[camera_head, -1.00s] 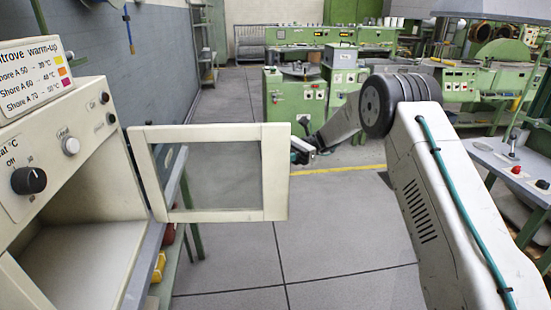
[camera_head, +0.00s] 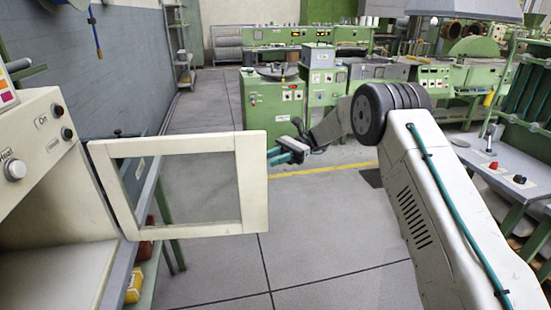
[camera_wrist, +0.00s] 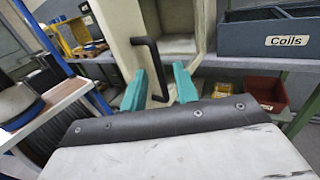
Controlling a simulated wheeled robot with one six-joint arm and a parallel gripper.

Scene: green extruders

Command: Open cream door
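The cream door (camera_head: 252,185), a cream frame around a clear pane, stands swung out from the cream oven cabinet (camera_head: 40,215) at the left. My gripper (camera_head: 280,157) is just right of the door's free edge, its tips close to or partly behind that edge. In the wrist view, a black bar handle (camera_wrist: 147,60) on a cream surface shows ahead of my gripper (camera_wrist: 160,84). The two teal fingers are apart, with the handle's lower end showing between them. I cannot tell whether they touch it.
A grey shelf holding a yellow item (camera_head: 133,287) is below the cabinet. A grey-topped bench (camera_head: 500,160) stands at right and green machines (camera_head: 272,105) behind. The grey floor between is clear. The wrist view shows a dark "Coils" bin (camera_wrist: 270,35) and a red bin (camera_wrist: 266,92).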

